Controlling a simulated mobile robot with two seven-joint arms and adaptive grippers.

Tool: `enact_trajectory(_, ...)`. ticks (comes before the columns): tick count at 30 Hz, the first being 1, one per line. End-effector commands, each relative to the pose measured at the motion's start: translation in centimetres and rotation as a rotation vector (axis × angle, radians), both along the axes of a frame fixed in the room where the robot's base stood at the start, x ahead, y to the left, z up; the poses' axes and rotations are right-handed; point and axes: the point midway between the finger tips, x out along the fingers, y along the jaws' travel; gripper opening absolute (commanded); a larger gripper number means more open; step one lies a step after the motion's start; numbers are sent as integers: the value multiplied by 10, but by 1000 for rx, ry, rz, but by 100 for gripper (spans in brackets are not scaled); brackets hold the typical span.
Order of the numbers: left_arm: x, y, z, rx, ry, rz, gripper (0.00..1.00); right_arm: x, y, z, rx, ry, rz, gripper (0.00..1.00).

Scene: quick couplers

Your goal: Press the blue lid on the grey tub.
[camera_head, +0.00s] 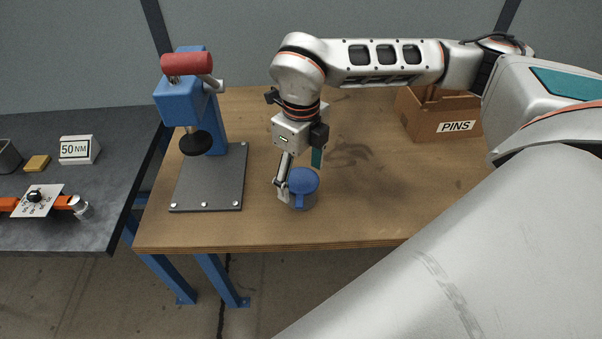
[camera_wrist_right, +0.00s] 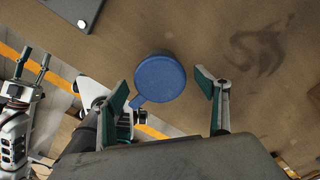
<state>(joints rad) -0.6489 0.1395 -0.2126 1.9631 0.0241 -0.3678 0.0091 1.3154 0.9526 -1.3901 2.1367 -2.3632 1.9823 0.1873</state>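In the right wrist view the lid (camera_wrist_right: 160,77) hides the tub. My right gripper (camera_head: 299,176) is open and empty, pointing down over the lid. Its fingers (camera_wrist_right: 163,88) are spread wider than the lid, one to each side in the wrist view. My left gripper (camera_wrist_right: 32,62) shows only at the left of the wrist view, away from the tub, with its fingers apart and nothing between them.
A blue press (camera_head: 185,105) with a red handle and dark base plate (camera_head: 210,186) stands left of the tub. A cardboard PINS box (camera_head: 425,125) is at the back right. A dark bench (camera_head: 90,215) with a torque wrench (camera_head: 70,202) is at left. Wood right of the tub is clear.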

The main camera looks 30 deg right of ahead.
Motion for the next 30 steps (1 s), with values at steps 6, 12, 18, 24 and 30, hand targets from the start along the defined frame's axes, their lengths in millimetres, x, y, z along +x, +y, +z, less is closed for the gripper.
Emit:
enact_trajectory(6, 0, 0, 0, 1, 1, 0, 40, 0, 0, 1, 0, 0, 0, 73)
enact_trajectory(12, 0, 0, 0, 1, 1, 0, 40, 1, 0, 19, 0, -4, 1, 73)
enact_trajectory(18, 0, 0, -1, 1, 1, 0, 40, 1, 0, 60, 0, -5, 0, 73)
enact_trajectory(24, 0, 0, -1, 0, 1, 0, 40, 1, 0, 97, 0, -3, 0, 73)
enact_trajectory(30, 0, 0, -1, 0, 1, 0, 40, 1, 0, 117, -1, -1, 0, 73)
